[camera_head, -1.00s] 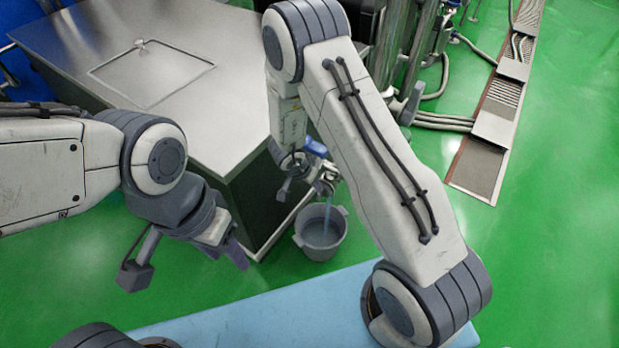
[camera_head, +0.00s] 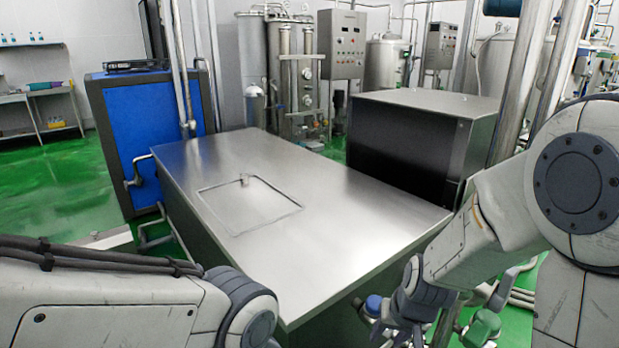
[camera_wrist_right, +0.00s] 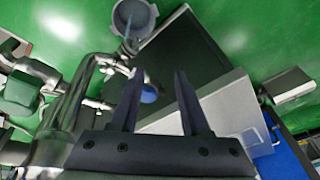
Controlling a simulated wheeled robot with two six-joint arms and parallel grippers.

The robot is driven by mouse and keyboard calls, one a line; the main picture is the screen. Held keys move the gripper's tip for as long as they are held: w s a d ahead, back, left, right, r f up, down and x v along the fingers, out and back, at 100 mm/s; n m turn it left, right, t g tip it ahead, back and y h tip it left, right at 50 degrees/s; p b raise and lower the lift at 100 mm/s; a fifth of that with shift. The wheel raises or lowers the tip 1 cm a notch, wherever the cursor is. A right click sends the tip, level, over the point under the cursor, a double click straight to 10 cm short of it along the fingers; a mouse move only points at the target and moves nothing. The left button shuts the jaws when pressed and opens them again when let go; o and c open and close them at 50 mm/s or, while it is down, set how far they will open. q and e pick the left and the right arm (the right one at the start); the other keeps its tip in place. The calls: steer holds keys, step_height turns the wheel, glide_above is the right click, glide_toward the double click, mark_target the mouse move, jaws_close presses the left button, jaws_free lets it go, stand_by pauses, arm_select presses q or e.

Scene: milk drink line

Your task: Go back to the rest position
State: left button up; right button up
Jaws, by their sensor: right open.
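My right arm comes in from the right in the head view, its wrist low beside the near right corner of the steel table (camera_head: 330,205). In the right wrist view my right gripper (camera_wrist_right: 160,76) is open, with two dark fingers apart and nothing between their tips. A blue valve handle (camera_wrist_right: 148,93) shows beyond the fingers; it also shows in the head view (camera_head: 374,304). A grey bucket (camera_wrist_right: 127,18) stands on the green floor at the top of the wrist view, with a bluish stream at it. My left forearm crosses the lower left of the head view; its gripper is out of frame.
A dark box with a steel top (camera_head: 425,130) stands behind the table. A blue-panelled cabinet (camera_head: 155,130) is at the left. Vertical pipes (camera_head: 545,90) rise near my right arm, and green valve parts (camera_head: 484,325) lie low beside it. The tabletop is mostly clear.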

steer(key=s+d+r+n, duration=0.2)
steer(key=s+d, duration=0.1)
steer(key=s, duration=0.2)
steer(key=s+a+r+n+g, duration=0.2)
steer(key=s+a+r+n, duration=0.15)
steer(key=s+a, duration=0.35)
steer(key=s+a+r+n+g, duration=0.1)
steer(key=s+a+r+n, duration=0.25)
steer(key=s+a, duration=0.35)
step_height(320, 180, up, 14)
steer(key=p, duration=1.5)
steer(key=shift+d, duration=0.1)
